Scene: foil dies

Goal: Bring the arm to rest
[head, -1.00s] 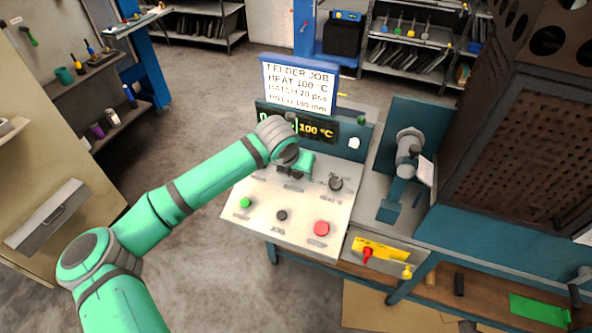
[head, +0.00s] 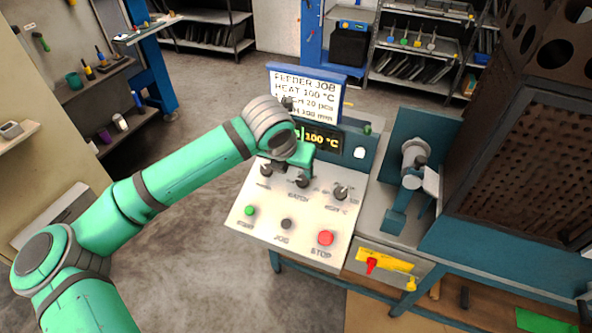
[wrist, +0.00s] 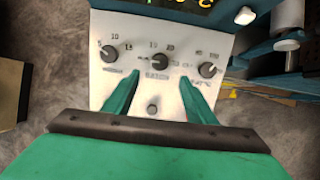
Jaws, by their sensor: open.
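My green arm reaches in from the lower left in the head view. My gripper (head: 302,172) is over the upper part of the sloped control panel (head: 240,222). In the wrist view my gripper (wrist: 160,92) shows two green fingers spread wide, with nothing between them but the panel face behind. The middle knob (wrist: 159,62) lies beyond the fingertips, with the left knob (wrist: 109,53) and right knob (wrist: 208,70) to its sides. I cannot tell the exact gap to the panel, but the gripper looks apart from the knobs.
The panel has a green button (head: 250,211), a dark button (head: 287,224) and a red stop button (head: 325,238). A job sign (head: 304,92) and a lit display (head: 322,139) stand behind. A dark perforated cage (head: 520,160) stands at right. Floor at left is open.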

